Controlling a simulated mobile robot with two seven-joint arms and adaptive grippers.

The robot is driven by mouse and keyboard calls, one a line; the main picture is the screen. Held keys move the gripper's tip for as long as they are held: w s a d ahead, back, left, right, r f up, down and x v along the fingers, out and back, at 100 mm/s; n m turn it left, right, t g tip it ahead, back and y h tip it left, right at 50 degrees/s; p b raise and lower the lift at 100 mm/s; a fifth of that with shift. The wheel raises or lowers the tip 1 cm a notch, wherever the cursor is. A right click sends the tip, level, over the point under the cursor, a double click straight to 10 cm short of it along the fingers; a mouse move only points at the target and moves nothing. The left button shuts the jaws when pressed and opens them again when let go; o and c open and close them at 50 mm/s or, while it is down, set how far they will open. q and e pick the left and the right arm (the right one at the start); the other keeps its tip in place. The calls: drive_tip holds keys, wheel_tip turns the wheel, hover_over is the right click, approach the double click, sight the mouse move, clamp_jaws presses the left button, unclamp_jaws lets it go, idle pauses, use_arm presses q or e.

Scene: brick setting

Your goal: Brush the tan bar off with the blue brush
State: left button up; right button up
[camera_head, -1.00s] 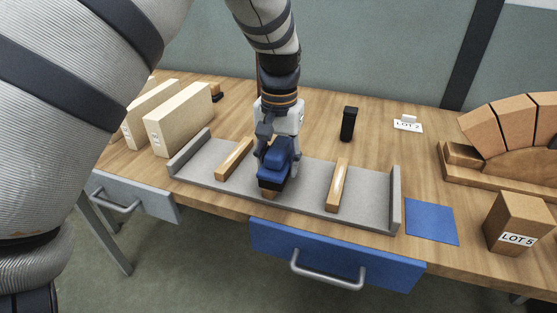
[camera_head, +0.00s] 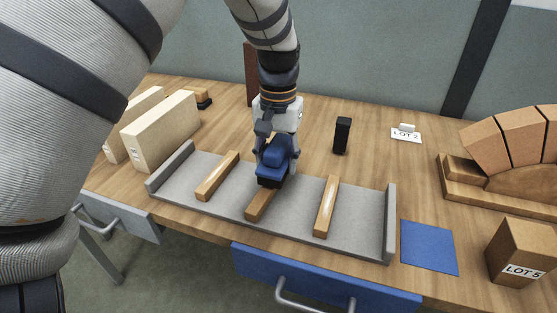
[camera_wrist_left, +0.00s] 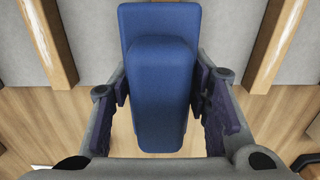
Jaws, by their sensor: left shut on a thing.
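My left gripper (camera_head: 275,148) is shut on the blue brush (camera_head: 275,162) by its handle, with dark bristles facing down. The brush is over the far end of the middle wooden bar (camera_head: 261,207), whose near part shows; I cannot tell whether the bristles touch it. Two similar tan-brown bars lie to its left (camera_head: 217,177) and right (camera_head: 326,207), all in a grey tray (camera_head: 290,219). In the left wrist view the brush (camera_wrist_left: 160,90) fills the middle between the fingers and hides the middle bar. My right gripper is not in view.
Pale blocks (camera_head: 160,131) stand at the left. A black upright object (camera_head: 342,135) and a LOT 2 card (camera_head: 406,134) are behind the tray. A blue mat (camera_head: 429,247), a LOT 5 block (camera_head: 522,253) and a brick arch (camera_head: 515,135) are at the right.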

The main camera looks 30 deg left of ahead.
sight(277, 144)
use_arm(q)
drive_tip(key=r, duration=0.3)
drive_tip(key=shift+s+d+r, duration=0.1)
drive_tip(key=shift+s+r, duration=0.25)
drive_tip(key=shift+r, duration=0.05)
drive_tip(key=shift+w+r, duration=0.15)
drive_tip(key=shift+r, duration=1.8)
